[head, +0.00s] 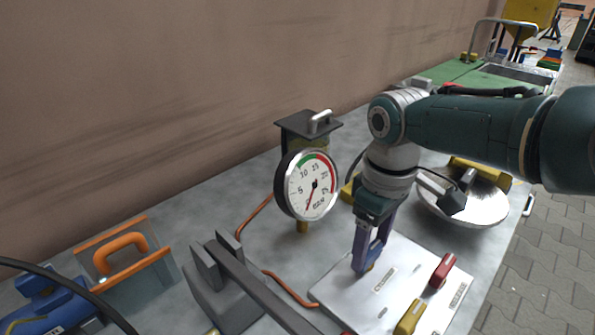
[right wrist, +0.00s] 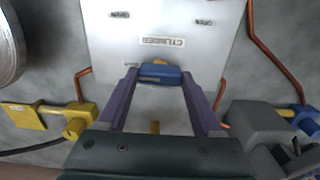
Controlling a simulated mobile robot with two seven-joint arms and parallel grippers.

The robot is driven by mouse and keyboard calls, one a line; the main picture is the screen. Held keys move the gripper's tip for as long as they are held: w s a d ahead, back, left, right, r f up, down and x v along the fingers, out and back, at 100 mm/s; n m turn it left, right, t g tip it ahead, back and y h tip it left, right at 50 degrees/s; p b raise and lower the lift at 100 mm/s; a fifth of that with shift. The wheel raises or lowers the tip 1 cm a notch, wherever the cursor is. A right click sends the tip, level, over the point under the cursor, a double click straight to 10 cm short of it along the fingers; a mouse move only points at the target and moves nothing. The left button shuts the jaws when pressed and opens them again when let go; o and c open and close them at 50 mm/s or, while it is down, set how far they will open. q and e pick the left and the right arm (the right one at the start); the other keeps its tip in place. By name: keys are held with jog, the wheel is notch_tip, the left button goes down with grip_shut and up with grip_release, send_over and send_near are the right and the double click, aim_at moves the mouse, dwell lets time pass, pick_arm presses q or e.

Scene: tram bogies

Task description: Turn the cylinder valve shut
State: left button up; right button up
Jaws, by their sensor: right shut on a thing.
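A pale metal valve panel (head: 340,289) lies on the grey bench and carries several small labels. It also fills the top middle of the right wrist view (right wrist: 110,45). The label reading CYLINDER (right wrist: 162,41) sits beside a blue valve handle (right wrist: 160,74). My right gripper (head: 367,262) reaches down to the panel's far left part. Its purple fingers, also in the right wrist view (right wrist: 160,80), are shut on the blue handle, one on each end. The handle lies crosswise between the fingertips. In the head view the fingers mostly hide it. My left gripper is not in view.
A red handle (head: 443,270) and a yellow handle (head: 410,318) stand on the panel's right side. A pressure gauge (head: 312,185) stands behind the panel. A grey block with a bar (head: 225,290) is to the left. A round metal dish (head: 470,207) lies right.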

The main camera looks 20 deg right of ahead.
aim_at(370, 249)
jog(key=o, duration=1.4)
jog(key=shift+c, duration=0.2)
jog(key=shift+r, duration=0.1)
notch_tip(370, 249, up, 9)
jog(key=p, duration=0.5)
jog(key=shift+f, duration=0.2)
jog(key=shift+r+p, duration=0.35)
jog(key=shift+r, duration=0.25)
